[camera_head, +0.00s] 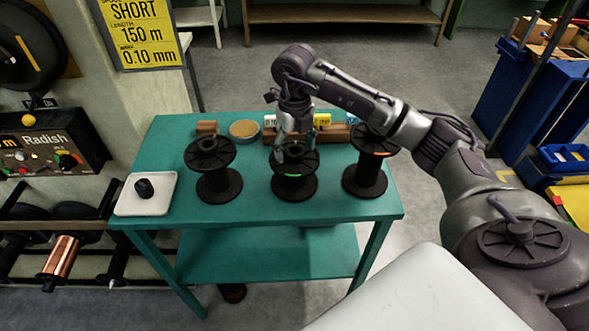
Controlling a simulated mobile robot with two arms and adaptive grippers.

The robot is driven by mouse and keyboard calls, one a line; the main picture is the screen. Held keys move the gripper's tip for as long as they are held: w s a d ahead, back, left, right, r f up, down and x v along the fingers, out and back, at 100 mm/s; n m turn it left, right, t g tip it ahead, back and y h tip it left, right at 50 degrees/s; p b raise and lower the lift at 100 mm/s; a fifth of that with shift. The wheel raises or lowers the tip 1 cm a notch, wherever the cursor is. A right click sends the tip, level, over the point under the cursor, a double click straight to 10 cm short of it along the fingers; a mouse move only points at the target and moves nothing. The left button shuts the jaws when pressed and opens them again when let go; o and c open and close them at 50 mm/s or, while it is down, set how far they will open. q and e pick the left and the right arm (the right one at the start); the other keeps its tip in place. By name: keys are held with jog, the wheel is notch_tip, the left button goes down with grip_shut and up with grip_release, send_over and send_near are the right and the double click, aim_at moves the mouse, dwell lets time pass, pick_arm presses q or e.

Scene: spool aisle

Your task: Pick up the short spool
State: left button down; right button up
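Three black spools stand upright on a teal table: a left spool (212,168), a middle spool (295,186) with a green mark on its upper flange, and a right spool (368,179) with an orange mark. I cannot tell from labels on them which is the short one. My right gripper (295,148) points down at the top of the middle spool, its fingertips close to the hub. I cannot tell whether they touch it or how far apart they are. My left gripper is not in view.
The teal table (255,210) also bears a white tray (147,203) with a small black knob-like piece, a round tin (243,129) and small wooden blocks along the back. A yellow sign (142,33) reads SHORT, 150 m, 0.10 mm. Blue bins stand at right.

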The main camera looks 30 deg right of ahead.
grip_shut()
jog(key=shift+r, duration=0.2)
dwell(0.3)
